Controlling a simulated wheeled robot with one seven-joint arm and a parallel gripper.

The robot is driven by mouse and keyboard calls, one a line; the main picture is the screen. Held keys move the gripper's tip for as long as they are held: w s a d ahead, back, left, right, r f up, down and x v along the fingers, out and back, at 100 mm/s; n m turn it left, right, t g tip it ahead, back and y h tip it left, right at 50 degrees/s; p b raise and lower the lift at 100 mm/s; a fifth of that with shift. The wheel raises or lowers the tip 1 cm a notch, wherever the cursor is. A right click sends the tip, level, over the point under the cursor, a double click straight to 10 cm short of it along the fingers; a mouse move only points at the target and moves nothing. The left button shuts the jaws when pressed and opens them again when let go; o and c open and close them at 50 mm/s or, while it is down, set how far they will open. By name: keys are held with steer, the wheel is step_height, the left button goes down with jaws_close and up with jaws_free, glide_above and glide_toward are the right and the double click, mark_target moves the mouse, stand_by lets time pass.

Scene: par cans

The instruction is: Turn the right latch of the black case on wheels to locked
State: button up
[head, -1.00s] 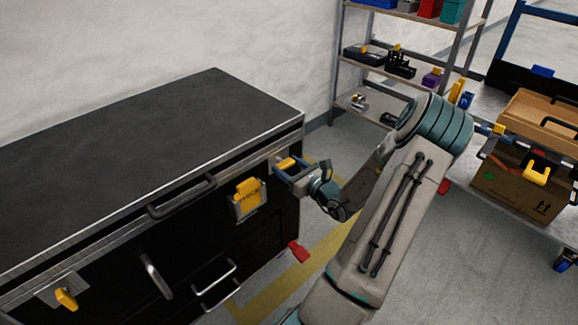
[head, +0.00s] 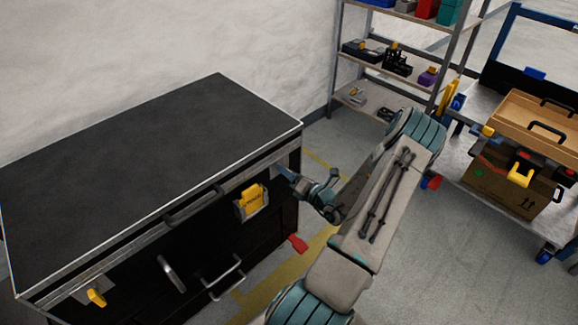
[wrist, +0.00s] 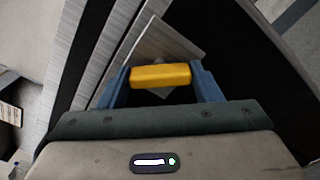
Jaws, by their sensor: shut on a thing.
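The black case on wheels (head: 150,145) fills the left of the head view, its lid shut. Its right latch (wrist: 160,76) is a yellow handle on a metal plate (wrist: 165,42), seen in the wrist view. My gripper (head: 285,172) is at the front face near the right corner. In the wrist view my gripper (wrist: 163,82) has its blue fingers at the handle's two ends, shut on it. The handle lies crosswise in that picture, at an angle to the plate's edges. In the head view my gripper hides the right latch.
The left latch (head: 96,297) has a yellow handle. A yellow label holder (head: 252,200) and black carry handle (head: 195,205) are left of my gripper. A red pedal-like part (head: 298,243) sticks out low. Shelves (head: 405,65) and a cart with boxes (head: 528,125) stand right.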

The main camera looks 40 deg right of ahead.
steer(key=shift+m+p, duration=2.3)
steer(key=shift+m, duration=1.5)
steer(key=shift+f+m, duration=0.1)
steer(key=shift+m, duration=0.2)
steer(key=o, duration=1)
steer(key=shift+d, duration=0.1)
steer(key=s+d, duration=0.1)
steer(key=s, duration=1.2)
steer(key=shift+s+b, duration=0.3)
steer(key=shift+s, duration=0.1)
